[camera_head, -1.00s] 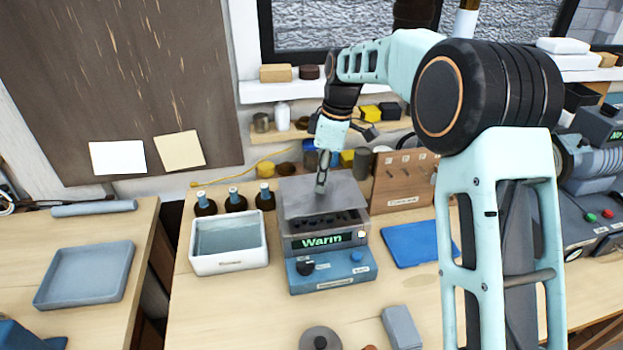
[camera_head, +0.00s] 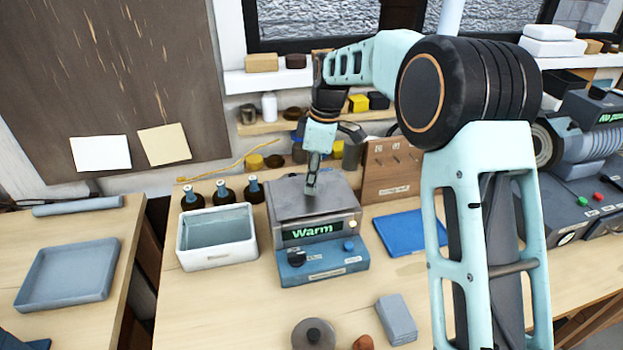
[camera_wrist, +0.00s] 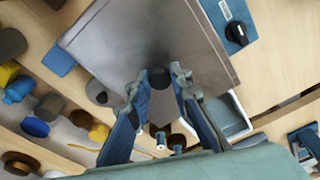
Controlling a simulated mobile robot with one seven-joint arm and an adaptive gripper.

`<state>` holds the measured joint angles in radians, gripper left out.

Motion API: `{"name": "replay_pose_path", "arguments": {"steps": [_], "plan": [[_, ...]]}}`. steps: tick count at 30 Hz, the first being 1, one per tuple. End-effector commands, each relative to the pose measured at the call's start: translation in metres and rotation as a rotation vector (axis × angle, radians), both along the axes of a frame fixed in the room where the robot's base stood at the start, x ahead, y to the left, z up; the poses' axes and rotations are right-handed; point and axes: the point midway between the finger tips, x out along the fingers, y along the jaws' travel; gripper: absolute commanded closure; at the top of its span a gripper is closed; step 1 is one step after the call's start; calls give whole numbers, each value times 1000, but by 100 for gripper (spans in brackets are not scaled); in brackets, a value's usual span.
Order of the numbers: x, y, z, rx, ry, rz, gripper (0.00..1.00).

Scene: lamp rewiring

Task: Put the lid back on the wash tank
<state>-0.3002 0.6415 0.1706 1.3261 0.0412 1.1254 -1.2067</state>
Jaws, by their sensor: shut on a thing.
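The wash tank (camera_head: 318,262) is a blue unit with a grey top, a dark knob, a blue knob and a green display reading "Warm". Its grey metal lid (camera_head: 285,203) lies level over the tank top and covers the opening; whether a small gap is left under it I cannot tell. My gripper (camera_head: 311,190) is above the middle of the lid, shut on its handle. In the wrist view the lid (camera_wrist: 110,38) fills the upper middle, and the fingertips of my gripper (camera_wrist: 160,80) are on either side of the dark round knob (camera_wrist: 160,77).
A white basin (camera_head: 217,258) stands just left of the tank, with several dark bottles (camera_head: 223,192) behind it. A blue mat (camera_head: 400,235) and a wooden tool board (camera_head: 378,180) are to the right. A round grey piece (camera_head: 313,335) and a grey block (camera_head: 397,320) lie in front.

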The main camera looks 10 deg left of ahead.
Motion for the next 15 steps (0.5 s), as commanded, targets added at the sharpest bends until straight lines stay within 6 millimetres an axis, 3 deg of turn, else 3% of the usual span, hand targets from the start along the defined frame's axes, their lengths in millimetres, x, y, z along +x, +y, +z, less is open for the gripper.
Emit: {"name": "replay_pose_path", "arguments": {"steps": [12, 13, 15], "plan": [[0, 0, -5, 0, 0, 0, 100], [0, 0, -5, 0, 0, 0, 78], [0, 0, -4, 0, 0, 0, 70]]}}
